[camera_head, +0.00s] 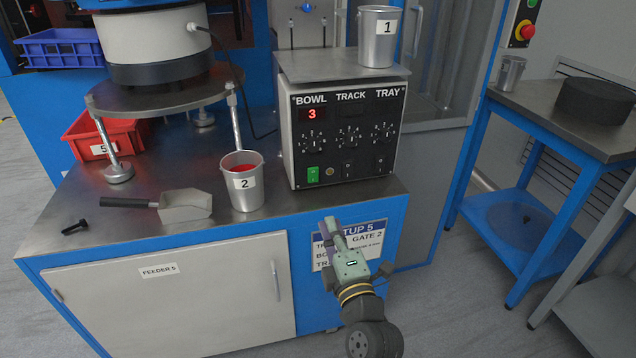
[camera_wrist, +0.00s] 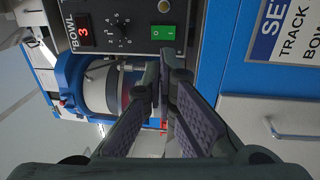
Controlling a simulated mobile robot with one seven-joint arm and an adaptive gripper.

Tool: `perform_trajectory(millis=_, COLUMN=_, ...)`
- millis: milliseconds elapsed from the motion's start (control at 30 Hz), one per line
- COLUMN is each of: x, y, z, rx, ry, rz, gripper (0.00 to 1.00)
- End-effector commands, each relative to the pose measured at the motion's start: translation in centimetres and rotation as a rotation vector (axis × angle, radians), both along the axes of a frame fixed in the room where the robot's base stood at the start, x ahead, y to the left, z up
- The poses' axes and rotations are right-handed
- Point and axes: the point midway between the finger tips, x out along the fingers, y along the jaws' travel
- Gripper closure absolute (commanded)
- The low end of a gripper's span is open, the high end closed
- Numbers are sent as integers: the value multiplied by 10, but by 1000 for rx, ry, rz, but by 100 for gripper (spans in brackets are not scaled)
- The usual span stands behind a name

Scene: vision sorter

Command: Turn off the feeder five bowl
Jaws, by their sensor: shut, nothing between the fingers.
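The control box (camera_head: 342,135) stands on the feeder bench, its panel labelled BOWL, TRACK and TRAY. Under BOWL, the display (camera_head: 312,113) shows a red 3, and the dial (camera_head: 305,141) sits below it. The green bowl switch (camera_head: 313,175) is at the panel's lower left. The wrist view also shows the display (camera_wrist: 85,31), dial (camera_wrist: 121,30) and green switch (camera_wrist: 163,32), turned sideways. My gripper (camera_head: 329,224) is shut and empty, in front of the bench edge and below the switch. In the wrist view, its fingertips (camera_wrist: 165,60) are just beneath the switch, apparently apart from it.
A metal cup marked 2 (camera_head: 242,184) and a scoop (camera_head: 185,206) stand left of the box. A cup marked 1 (camera_head: 378,38) stands on top of it. The round feeder bowl (camera_head: 157,45) is at the back left. A side table (camera_head: 560,115) is at right.

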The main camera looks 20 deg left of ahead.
Motion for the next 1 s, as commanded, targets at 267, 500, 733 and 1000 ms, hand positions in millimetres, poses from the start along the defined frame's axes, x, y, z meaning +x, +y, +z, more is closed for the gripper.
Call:
perform_trajectory(millis=267, x=29, y=20, z=10, rx=1, ry=0, rz=2, gripper=100)
perform_trajectory(millis=500, x=72, y=50, z=17, rx=2, ry=0, rz=2, gripper=100)
perform_trajectory(millis=733, x=103, y=70, z=19, rx=0, ry=-1, rz=1, gripper=100)
perform_trajectory(millis=1000, x=115, y=78, z=18, rx=1, ry=0, rz=0, gripper=100)
